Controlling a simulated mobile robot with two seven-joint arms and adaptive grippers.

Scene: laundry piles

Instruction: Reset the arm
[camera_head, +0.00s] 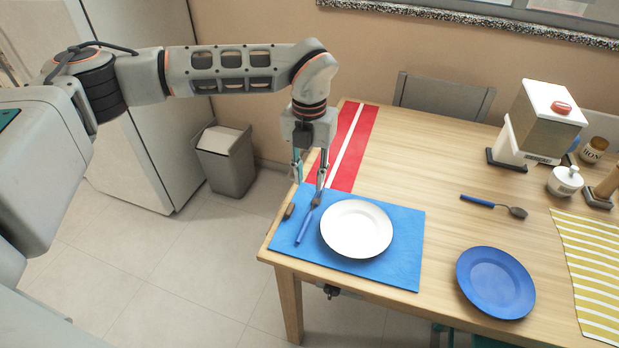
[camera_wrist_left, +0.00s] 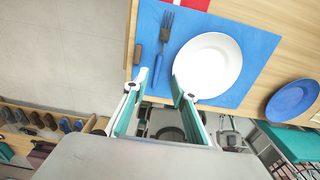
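My left gripper (camera_head: 309,172) hangs from the left arm above the left part of the blue placemat (camera_head: 406,262). Its two fingers are apart with nothing between them; they also show open in the left wrist view (camera_wrist_left: 155,95). A fork with a blue handle (camera_head: 307,224) lies on the placemat below it, left of the white plate (camera_head: 356,229). A small brown object (camera_head: 289,211) lies at the placemat's left edge. In the wrist view the fork (camera_wrist_left: 163,45) and white plate (camera_wrist_left: 208,65) lie beyond the fingers. My right gripper is not in view.
A blue plate (camera_head: 495,282), a spoon (camera_head: 493,205) and a yellow striped cloth (camera_head: 590,262) lie on the wooden table (camera_head: 420,160). A dispenser (camera_head: 541,118) and jars stand at the back right. A grey bin (camera_head: 226,160) stands on the floor.

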